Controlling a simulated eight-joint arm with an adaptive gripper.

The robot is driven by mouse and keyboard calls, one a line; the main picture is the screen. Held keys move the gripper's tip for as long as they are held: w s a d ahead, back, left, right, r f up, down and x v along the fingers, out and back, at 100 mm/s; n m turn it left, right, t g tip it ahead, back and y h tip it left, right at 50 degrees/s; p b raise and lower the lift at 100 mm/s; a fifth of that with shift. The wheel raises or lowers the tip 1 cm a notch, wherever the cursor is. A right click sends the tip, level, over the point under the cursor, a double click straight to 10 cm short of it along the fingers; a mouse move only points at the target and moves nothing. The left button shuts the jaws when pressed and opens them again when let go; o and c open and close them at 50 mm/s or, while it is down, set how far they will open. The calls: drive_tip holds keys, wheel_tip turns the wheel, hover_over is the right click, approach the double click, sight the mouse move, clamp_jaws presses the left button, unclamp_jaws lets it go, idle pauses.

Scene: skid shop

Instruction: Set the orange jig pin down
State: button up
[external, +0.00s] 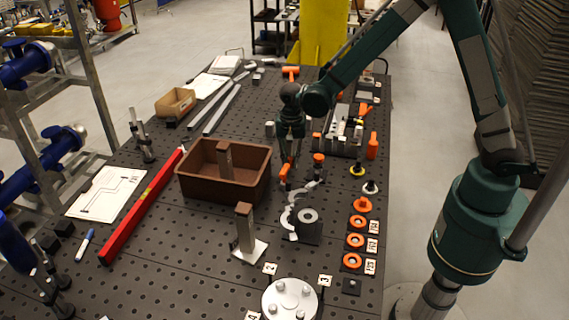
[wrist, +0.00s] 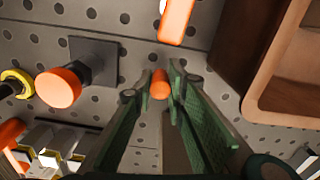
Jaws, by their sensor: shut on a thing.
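My gripper (external: 290,156) is over the dark perforated table, just right of the brown bin (external: 248,190), with its fingers pointing down. In the wrist view my gripper (wrist: 160,90) has its green fingers shut on the orange jig pin (wrist: 160,84). Only the pin's rounded orange end shows between the fingertips; the rest is hidden. In the external view I cannot pick the pin out between the fingers. I cannot tell whether its lower end touches the table.
An orange-handled piece (external: 284,173) lies close to the gripper on the camera side. An orange knob on a dark square base (wrist: 60,86) stands beside the gripper. The bin wall (wrist: 245,50) is close on the other side. A grey ring block (external: 308,226) stands nearer the camera.

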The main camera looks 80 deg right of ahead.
sight(291, 158)
drive_tip(key=shift+f, duration=0.6)
drive_tip(key=shift+f, duration=0.2)
drive_tip(key=o, duration=0.9)
drive_tip(key=shift+r, duration=0.3)
drive_tip(key=shift+r, duration=5.95)
